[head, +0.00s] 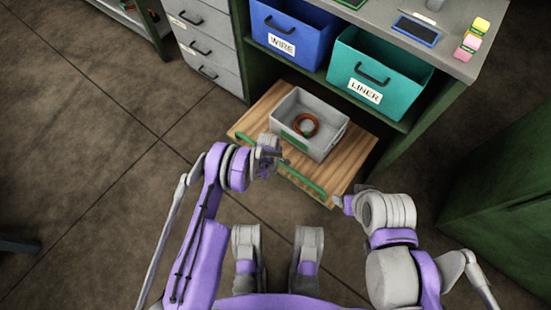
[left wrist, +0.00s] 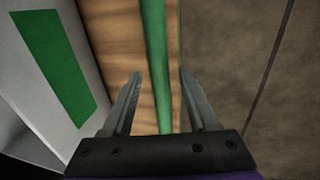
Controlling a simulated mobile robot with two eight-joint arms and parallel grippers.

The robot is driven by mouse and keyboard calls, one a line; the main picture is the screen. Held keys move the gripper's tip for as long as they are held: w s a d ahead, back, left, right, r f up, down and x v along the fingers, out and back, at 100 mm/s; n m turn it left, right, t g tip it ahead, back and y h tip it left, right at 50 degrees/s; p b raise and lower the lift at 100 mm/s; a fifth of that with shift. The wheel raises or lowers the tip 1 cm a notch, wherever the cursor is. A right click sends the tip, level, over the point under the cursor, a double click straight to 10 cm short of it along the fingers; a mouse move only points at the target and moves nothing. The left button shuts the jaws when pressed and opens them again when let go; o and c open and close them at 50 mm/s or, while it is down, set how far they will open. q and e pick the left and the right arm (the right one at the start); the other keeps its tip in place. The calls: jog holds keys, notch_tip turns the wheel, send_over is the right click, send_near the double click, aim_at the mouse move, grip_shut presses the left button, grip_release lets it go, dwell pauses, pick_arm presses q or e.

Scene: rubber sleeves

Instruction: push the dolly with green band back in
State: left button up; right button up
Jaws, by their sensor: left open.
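The wooden dolly (head: 345,165) sticks out from the lower bay of the bench, with a green band (head: 303,182) along its front edge. A grey bin (head: 335,138) stands on it. My left gripper (head: 268,160) is at the dolly's front edge, left of its middle. In the left wrist view my left gripper (left wrist: 160,88) is open, with the green band (left wrist: 155,45) running between its fingers; I cannot tell whether they touch it. My right gripper (head: 345,203) is by the dolly's front right corner; its jaws are too small to read.
The grey bin holds a reddish-brown ring (head: 306,125). A blue WIRE bin (head: 290,45) and a teal LINER bin (head: 400,75) sit on the shelf above. Grey drawers (head: 205,45) stand left, a dark green cabinet (head: 500,190) right.

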pick_arm(q)
grip_shut()
dwell(0.3)
dwell(1.1)
